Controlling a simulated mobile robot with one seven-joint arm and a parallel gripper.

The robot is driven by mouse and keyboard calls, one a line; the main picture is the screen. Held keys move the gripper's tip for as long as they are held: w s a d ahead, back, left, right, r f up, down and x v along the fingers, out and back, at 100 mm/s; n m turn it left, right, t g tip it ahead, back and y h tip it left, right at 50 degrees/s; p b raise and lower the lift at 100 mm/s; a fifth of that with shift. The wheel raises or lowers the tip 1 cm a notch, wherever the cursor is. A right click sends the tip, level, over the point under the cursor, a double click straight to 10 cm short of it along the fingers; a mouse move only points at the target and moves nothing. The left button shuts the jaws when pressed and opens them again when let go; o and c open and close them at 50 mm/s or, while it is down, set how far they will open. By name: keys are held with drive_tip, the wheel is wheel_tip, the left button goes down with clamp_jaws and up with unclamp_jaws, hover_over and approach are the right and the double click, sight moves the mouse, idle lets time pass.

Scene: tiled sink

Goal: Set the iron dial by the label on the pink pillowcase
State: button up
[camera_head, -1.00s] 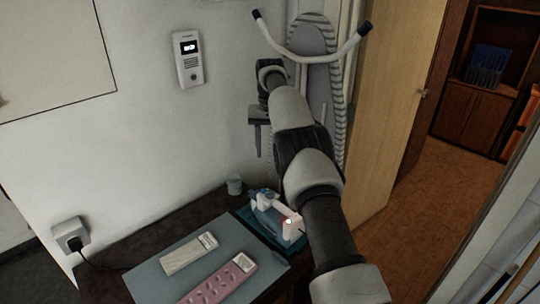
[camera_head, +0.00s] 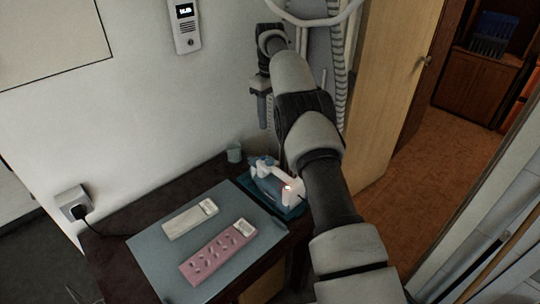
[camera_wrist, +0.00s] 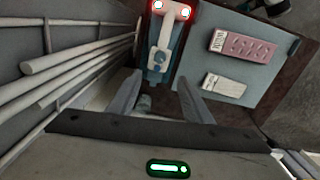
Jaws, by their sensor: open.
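The white and teal iron (camera_head: 267,171) rests on a teal stand (camera_head: 293,212) at the table's back right, a small red light glowing on it. In the wrist view the iron (camera_wrist: 164,47) is beyond the fingertips, with two red-lit spots at its top; I cannot read a dial setting. The pink pillowcase (camera_head: 215,255) lies folded on a grey-blue mat (camera_head: 160,265); its white label (camera_head: 244,227) is too small to read. My gripper (camera_wrist: 160,78) is open and empty, apart from the iron. In the head view it hangs near the wall, above the table.
A folded white cloth (camera_head: 188,220) lies on the mat beside the pillowcase. A small cup (camera_head: 234,154) stands behind the iron. A plug (camera_head: 73,206) with a cord is on the left wall. White rails (camera_wrist: 80,60) run close along the wrist view's left side.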

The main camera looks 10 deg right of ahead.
sight(270, 159)
wheel_tip(270, 159, down, 17)
drive_tip(key=b, duration=0.2)
drive_tip(key=shift+b, duration=0.35)
drive_tip(key=shift+r, duration=0.1)
drive_tip(key=c, duration=1.1)
drive_tip(key=shift+o, duration=0.2)
drive_tip(key=shift+m, duration=0.4)
drive_tip(key=m, duration=0.3)
drive_tip(key=shift+m, duration=0.4)
drive_tip(key=m, duration=0.4)
drive_tip(key=shift+a, duration=0.1)
drive_tip(key=shift+m, duration=0.4)
